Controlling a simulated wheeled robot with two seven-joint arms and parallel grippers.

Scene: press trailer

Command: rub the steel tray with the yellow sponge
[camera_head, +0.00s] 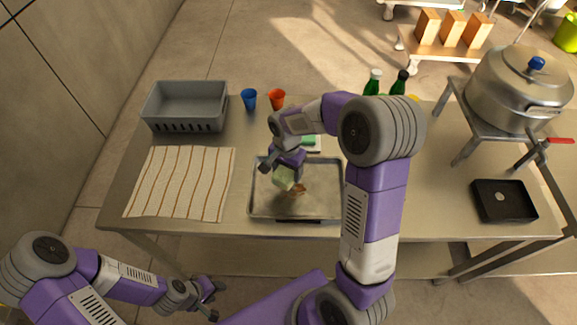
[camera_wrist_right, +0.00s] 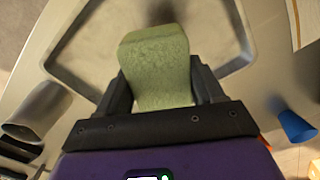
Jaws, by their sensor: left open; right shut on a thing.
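The steel tray (camera_head: 325,205) lies flat on the metal table, with a small brown patch (camera_head: 298,189) near its middle. My right gripper (camera_head: 284,174) is over the tray, shut on a pale green sponge (camera_head: 283,182). The sponge also shows between both fingers in the right wrist view (camera_wrist_right: 158,65), with the tray's rim (camera_wrist_right: 62,45) beyond it. I cannot tell whether the sponge touches the tray. My left gripper (camera_head: 217,300) is open and empty, low in front of the table. No clearly yellow sponge shows; a small yellow thing (camera_head: 413,98) is mostly hidden behind my right arm.
A striped cloth (camera_head: 182,183) lies left of the tray. A grey basket (camera_head: 187,105), blue cup (camera_head: 249,98) and orange cup (camera_head: 277,98) stand behind. Green bottles (camera_head: 373,84), a large pot (camera_head: 515,90) on a stand and a black tray (camera_head: 503,202) are right.

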